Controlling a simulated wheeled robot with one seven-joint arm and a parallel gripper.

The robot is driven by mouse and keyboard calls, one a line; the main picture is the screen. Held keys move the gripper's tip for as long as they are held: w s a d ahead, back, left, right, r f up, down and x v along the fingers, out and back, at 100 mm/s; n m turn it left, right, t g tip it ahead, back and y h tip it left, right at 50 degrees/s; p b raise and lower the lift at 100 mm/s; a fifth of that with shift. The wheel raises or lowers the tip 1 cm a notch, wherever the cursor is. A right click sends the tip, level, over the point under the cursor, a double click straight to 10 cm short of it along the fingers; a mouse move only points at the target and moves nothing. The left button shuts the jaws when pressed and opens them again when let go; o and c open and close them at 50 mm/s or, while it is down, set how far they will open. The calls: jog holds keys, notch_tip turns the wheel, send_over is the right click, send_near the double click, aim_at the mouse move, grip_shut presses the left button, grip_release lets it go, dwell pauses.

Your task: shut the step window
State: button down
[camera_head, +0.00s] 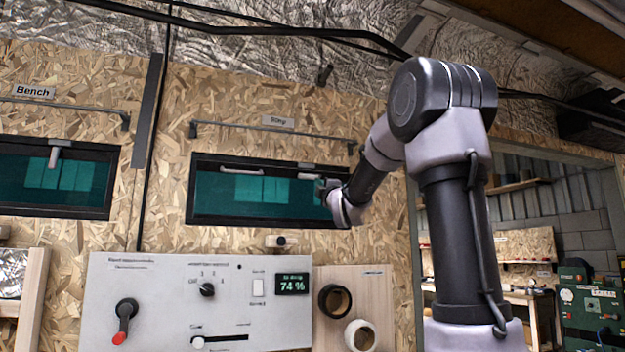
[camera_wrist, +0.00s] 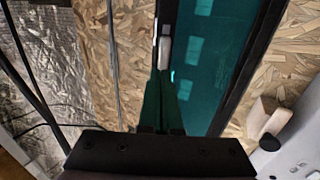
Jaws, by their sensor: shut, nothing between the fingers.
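The step window (camera_head: 260,192) is a wide black-framed window with teal glass, under a small label that seems to read "Step". It also shows tilted in the wrist view (camera_wrist: 212,65). A pale bar (camera_head: 242,170) lies along its upper left, and a grey handle (camera_head: 308,177) is at its upper right. The handle shows in the wrist view (camera_wrist: 165,50) just beyond my fingertips. My gripper (camera_head: 324,187) is shut and empty at the window's right part; its fingers (camera_wrist: 162,76) are together. I cannot tell whether they touch the handle or how far the sash stands open.
A second window (camera_head: 55,180), labelled "Bench", is at left. A rail (camera_head: 262,130) runs above the step window. A white control panel (camera_head: 200,300) and a wooden board with two rings (camera_head: 338,300) are below. A doorway opens at right.

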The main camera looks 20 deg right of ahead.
aim_at(310, 174)
jog(key=x, duration=0.7)
jog(key=shift+w+r, duration=0.1)
jog(key=shift+w, duration=0.05)
jog(key=shift+w+r, duration=0.1)
jog(key=shift+r, duration=0.05)
jog(key=shift+w+r+g, duration=0.6)
jog(key=shift+w+r, duration=0.1)
jog(key=shift+r, duration=0.1)
jog(key=shift+w+r+g, duration=0.9)
jog(key=shift+w, duration=0.3)
jog(key=shift+r+x, duration=0.25)
jog(key=shift+x, duration=0.9)
jog(key=shift+r+x, duration=0.3)
jog(key=shift+x, duration=0.85)
jog(key=shift+r, duration=0.2)
jog(key=shift+s+f, duration=0.1)
jog(key=shift+s, duration=0.05)
